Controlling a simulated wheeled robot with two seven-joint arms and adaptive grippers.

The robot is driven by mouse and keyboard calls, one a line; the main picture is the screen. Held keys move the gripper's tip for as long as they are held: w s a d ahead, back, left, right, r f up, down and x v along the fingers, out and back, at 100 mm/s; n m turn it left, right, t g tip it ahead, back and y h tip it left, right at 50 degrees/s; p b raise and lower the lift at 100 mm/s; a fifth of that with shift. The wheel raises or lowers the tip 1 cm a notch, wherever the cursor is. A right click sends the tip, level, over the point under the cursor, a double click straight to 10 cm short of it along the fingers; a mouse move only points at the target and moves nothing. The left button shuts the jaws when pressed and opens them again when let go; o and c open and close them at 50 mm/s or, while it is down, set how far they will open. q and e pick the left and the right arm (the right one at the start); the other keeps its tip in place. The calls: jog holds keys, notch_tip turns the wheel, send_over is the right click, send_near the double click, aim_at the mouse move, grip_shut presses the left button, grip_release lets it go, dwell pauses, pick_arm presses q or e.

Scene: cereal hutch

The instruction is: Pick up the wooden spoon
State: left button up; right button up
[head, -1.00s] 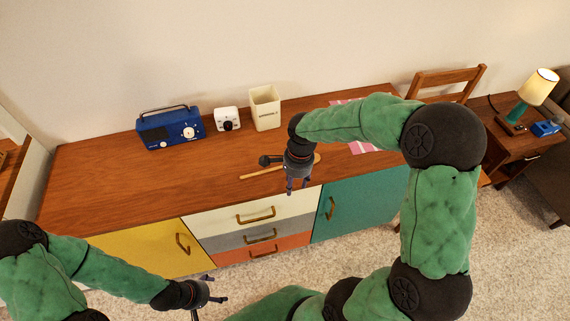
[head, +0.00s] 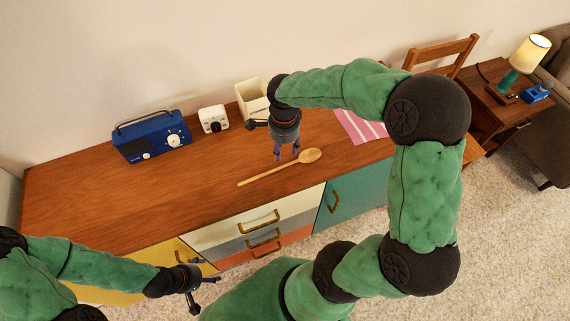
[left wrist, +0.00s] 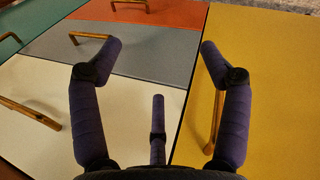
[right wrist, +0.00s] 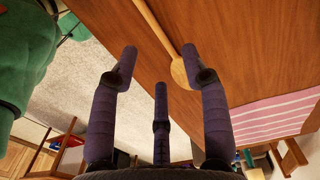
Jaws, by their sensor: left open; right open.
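The wooden spoon (head: 276,168) lies on the sideboard top near its front edge, its bowl end to the right. My right gripper (head: 287,157) is open and empty, above and just behind the spoon in the head view. In the right wrist view the spoon (right wrist: 160,35) shows beyond the open fingers (right wrist: 158,65), its bowl close to the right-hand finger. Whether that finger touches it I cannot tell. My left gripper (head: 207,281) is open and empty in front of the sideboard. The left wrist view shows its open fingers (left wrist: 158,60) facing the drawer fronts.
On the sideboard (head: 90,200) stand a blue radio (head: 152,137), a white cube-shaped device (head: 213,119) and a cream container (head: 251,97), partly behind my right arm. A pink striped cloth (head: 358,127) lies at the right. The left of the top is clear.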

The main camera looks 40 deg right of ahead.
aim_at(287, 165)
notch_tip(287, 165, down, 3)
jog(key=shift+w+r+b, duration=0.1)
jog(key=shift+r+b, duration=0.05)
jog(key=shift+b, duration=0.15)
jog(key=shift+s+d+f+b, duration=0.15)
jog(key=shift+f+b, duration=0.25)
jog(key=shift+f, duration=0.5)
jog(key=shift+s+f+b, duration=0.1)
jog(key=shift+f+b, duration=0.3)
jog(key=shift+f, duration=0.45)
jog(key=shift+s+d+f+b, duration=0.15)
jog(key=shift+f+b, duration=0.25)
jog(key=shift+f, duration=0.5)
grip_shut()
